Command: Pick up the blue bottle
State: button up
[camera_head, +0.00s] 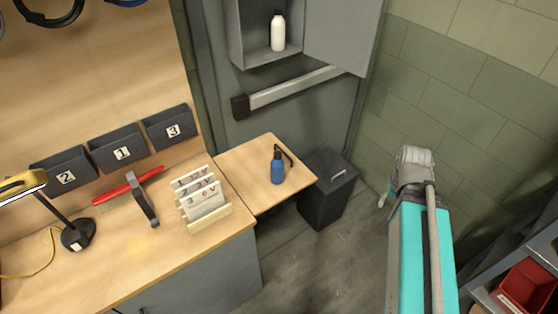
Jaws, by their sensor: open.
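The blue bottle (278,172) stands upright on a small wooden side surface (246,160), right of the workbench. It has a blue body and a dark top; a dark curved piece reaches to the right from its upper part. My turquoise and grey arm rises at the right of the view, well apart from the bottle. I cannot make out my gripper's fingers in this view. Nothing covers the bottle.
A black bin (326,190) stands right of the side surface. A white bottle (277,32) stands in an open wall cabinet (238,35). Floor in front is clear.

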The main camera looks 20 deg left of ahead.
aim_at(277, 163)
jog(key=u, duration=0.2)
jog(key=i, duration=0.6)
jog(key=u, duration=0.7)
jog(key=i, duration=0.4)
jog(key=u, duration=0.35)
